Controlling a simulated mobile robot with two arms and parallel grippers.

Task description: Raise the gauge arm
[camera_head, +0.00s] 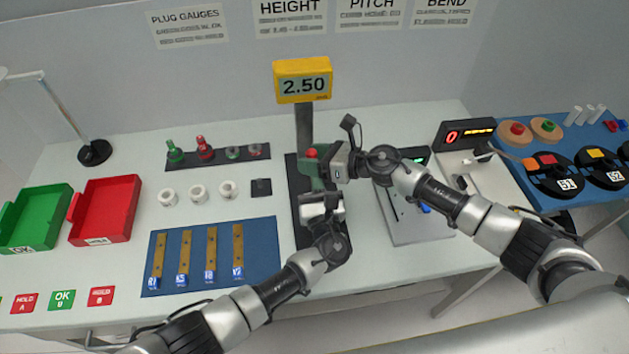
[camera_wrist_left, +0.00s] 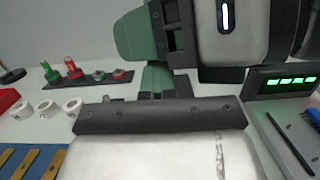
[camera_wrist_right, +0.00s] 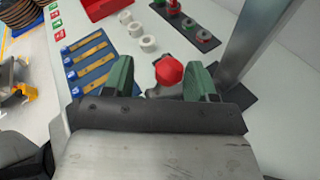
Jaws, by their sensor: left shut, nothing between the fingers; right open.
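The height gauge has a yellow display (camera_head: 303,90) reading 2.50 on a grey column (camera_head: 304,124) above a dark base (camera_head: 298,232). Its red knob (camera_head: 311,153) shows in front of the column. In the right wrist view the knob (camera_wrist_right: 169,71) stands between the green fingers of my right gripper (camera_wrist_right: 160,78), which are apart. A small metal part shows under the knob; the rest of the gauge arm is hidden. My left gripper (camera_head: 317,190) is shut and empty, low in front of the gauge, just below my right gripper. Its fingers (camera_wrist_left: 156,78) show in the left wrist view.
Left of the gauge are a blue mat (camera_head: 216,277) with brass strips, white rings (camera_head: 198,193) and a plug gauge rack (camera_head: 218,156). Red (camera_head: 104,212) and green (camera_head: 33,220) trays stand farther left. A grey device (camera_head: 417,228) stands close on the right.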

